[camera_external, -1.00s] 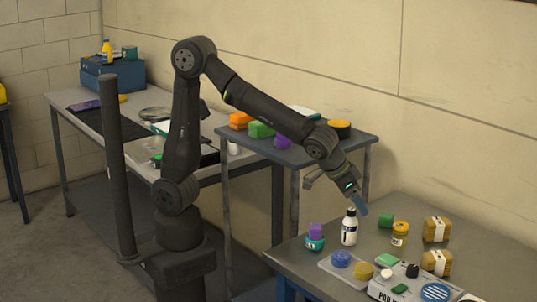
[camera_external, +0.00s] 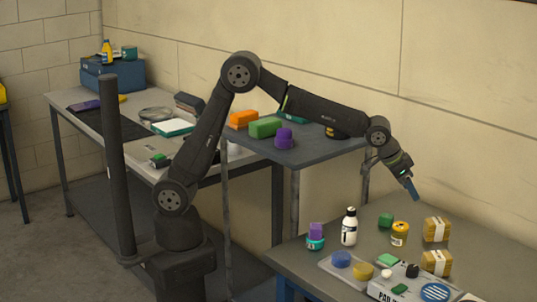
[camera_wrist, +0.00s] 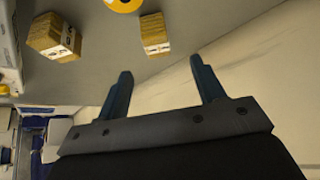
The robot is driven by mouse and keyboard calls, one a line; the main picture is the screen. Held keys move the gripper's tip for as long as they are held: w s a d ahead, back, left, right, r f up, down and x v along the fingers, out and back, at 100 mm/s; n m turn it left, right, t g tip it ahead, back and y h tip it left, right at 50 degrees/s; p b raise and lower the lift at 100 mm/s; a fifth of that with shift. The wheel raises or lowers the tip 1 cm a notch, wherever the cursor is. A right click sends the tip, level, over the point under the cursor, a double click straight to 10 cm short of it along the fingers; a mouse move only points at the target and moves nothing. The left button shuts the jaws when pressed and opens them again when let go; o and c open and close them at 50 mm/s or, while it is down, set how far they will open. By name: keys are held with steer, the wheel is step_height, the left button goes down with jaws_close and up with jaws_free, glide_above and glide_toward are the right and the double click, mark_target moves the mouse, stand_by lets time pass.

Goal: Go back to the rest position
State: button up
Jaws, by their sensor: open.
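My gripper (camera_external: 414,190) is open and empty in the external view. It hangs in the air above the back of the right-hand table (camera_external: 490,248), over the area with the small jars and wrapped bundles. In the wrist view my gripper's two dark blue fingers (camera_wrist: 160,85) stand apart with nothing between them. Beyond them are the grey table top (camera_wrist: 110,70) and the pale wall. No object touches the fingers.
A white bottle (camera_external: 349,227) stands further left. The grey shelf (camera_external: 320,148) with colored blocks lies under my forearm. The wall is close behind.

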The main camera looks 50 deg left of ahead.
steer(key=shift+w+a+f, duration=0.3)
steer(key=shift+w+f, duration=0.1)
steer(key=shift+w, duration=0.3)
steer(key=shift+w+a+f, duration=0.25)
steer(key=shift+w+f, duration=0.15)
steer(key=shift+w, duration=0.3)
